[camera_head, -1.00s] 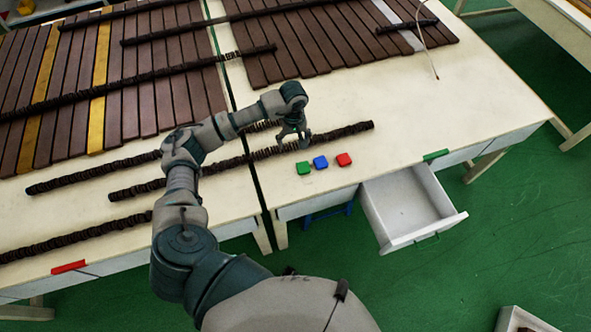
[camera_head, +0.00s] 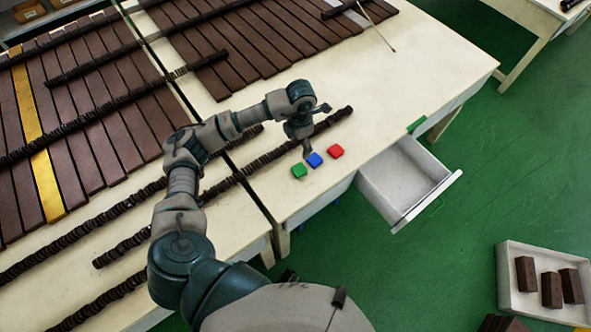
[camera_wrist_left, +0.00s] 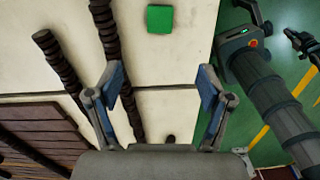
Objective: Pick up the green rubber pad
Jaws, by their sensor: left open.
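The green rubber pad (camera_head: 299,171) is a small square lying flat on the cream table (camera_head: 262,190) near its front edge. It also shows at the top centre of the left wrist view (camera_wrist_left: 159,19). My left gripper (camera_head: 315,132) is above the table, just behind the pads in the head view. In the left wrist view, its two fingers (camera_wrist_left: 160,78) are spread wide with nothing between them. The pad lies beyond the fingertips, apart from them.
A blue pad (camera_head: 314,159) and a red pad (camera_head: 336,151) lie in a row beside the green one. A dark ribbed rod (camera_head: 335,119) lies behind them. An empty drawer (camera_head: 405,180) stands open at the right. A box (camera_head: 503,270) of brown blocks is at lower right.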

